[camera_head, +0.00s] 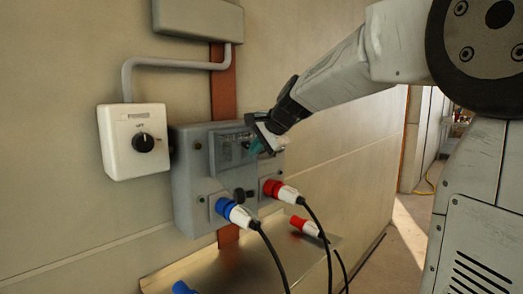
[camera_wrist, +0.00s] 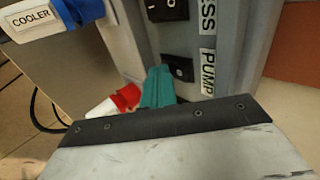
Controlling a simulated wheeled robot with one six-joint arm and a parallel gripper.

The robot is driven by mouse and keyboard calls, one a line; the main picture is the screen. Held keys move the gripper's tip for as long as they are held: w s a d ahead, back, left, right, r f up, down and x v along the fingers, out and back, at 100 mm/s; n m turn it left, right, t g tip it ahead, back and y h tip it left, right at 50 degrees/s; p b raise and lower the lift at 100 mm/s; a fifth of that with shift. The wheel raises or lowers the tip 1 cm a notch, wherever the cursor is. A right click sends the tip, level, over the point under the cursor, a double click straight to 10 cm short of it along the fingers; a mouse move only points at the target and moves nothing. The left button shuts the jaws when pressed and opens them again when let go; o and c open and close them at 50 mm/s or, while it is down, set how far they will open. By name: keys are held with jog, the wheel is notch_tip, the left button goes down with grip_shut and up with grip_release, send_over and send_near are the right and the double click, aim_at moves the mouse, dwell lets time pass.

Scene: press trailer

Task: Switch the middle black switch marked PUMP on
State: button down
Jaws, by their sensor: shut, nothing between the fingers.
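The PUMP switch (camera_wrist: 181,68) is a small black switch on the grey box (camera_head: 186,190), beside a white PUMP label (camera_wrist: 207,72) in the wrist view. I cannot tell its position, and part of it may be hidden by the fingers. My gripper (camera_head: 258,146) is at the upper right of the box's front in the head view. Its teal fingertips (camera_wrist: 160,72) are shut and empty, right beside the PUMP switch. I cannot tell whether they touch it. The switch itself is not clear in the head view.
Another black switch (camera_wrist: 167,9) sits by a label ending in ESS (camera_wrist: 207,14). A blue plug (camera_head: 236,212) and a red plug (camera_head: 282,191) with hanging cables are below my gripper. A white knob box (camera_head: 120,150) is at left. A COOLER label (camera_wrist: 31,21) shows in the wrist view.

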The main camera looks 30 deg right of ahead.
jog(key=shift+r, duration=0.8)
jog(key=s+f+v, duration=0.1)
jog(key=v, duration=1.2)
jog(key=shift+s+d+f, duration=0.2)
jog(key=shift+s+d, duration=0.05)
jog(key=shift+s, duration=0.05)
